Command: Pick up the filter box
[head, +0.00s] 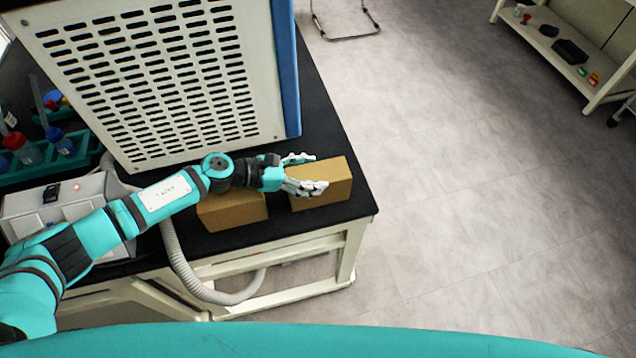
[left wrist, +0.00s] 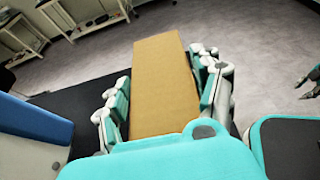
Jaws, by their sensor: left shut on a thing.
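Two plain brown cardboard boxes are at the front end of the black bench top. My left gripper (head: 306,172) is shut on the right-hand filter box (head: 335,180), with its fingers on two opposite sides. In the left wrist view this held box (left wrist: 165,75) lies lengthwise between the fingers (left wrist: 165,95). I cannot tell whether its underside touches the bench. The other brown box (head: 233,212) is to its left, partly hidden behind my left arm. Part of what looks like my right gripper (left wrist: 308,82) shows at the right edge of the left wrist view.
A large white, vented machine (head: 165,75) with a blue side stands behind the boxes on the black bench (head: 290,228). A grey hose (head: 185,265) hangs over the bench front. Teal racks (head: 60,160) stand at left.

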